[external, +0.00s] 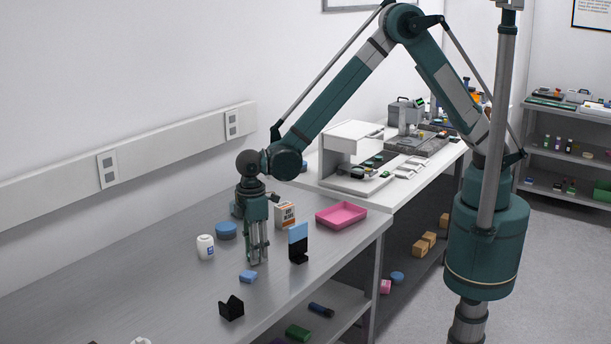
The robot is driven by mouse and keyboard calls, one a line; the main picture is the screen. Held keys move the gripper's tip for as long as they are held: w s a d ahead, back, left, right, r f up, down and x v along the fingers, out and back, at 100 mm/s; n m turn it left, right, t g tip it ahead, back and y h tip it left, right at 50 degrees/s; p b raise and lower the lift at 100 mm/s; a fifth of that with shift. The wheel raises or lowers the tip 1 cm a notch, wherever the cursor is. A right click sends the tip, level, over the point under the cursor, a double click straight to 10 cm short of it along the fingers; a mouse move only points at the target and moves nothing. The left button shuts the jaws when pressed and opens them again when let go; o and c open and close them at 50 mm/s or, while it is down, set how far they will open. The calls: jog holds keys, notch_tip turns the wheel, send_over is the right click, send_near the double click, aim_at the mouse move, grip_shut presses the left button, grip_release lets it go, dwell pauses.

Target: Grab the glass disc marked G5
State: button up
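I cannot make out a glass disc or a G5 mark anywhere in the external view. My gripper (258,260) points down over the grey metal bench (180,270), with its fingertips low, close to the bench top. The fingers look close together, but whether they are open or shut, or hold anything, is too small to tell. A small blue block (248,276) lies just in front of the fingertips. A black stand (299,255) with a blue upright panel (298,233) is to the right of the gripper.
A white bottle (205,247) and round blue tub (226,230) stand left of the gripper. A labelled box (285,215) and pink tray (341,215) are behind and right. A black V-shaped block (231,308) sits in front. The left bench area is mostly clear.

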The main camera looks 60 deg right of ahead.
jog(key=c, duration=0.4)
jog(key=shift+r, duration=0.15)
notch_tip(320, 180, up, 10)
jog(key=shift+f, duration=0.1)
dwell(0.6)
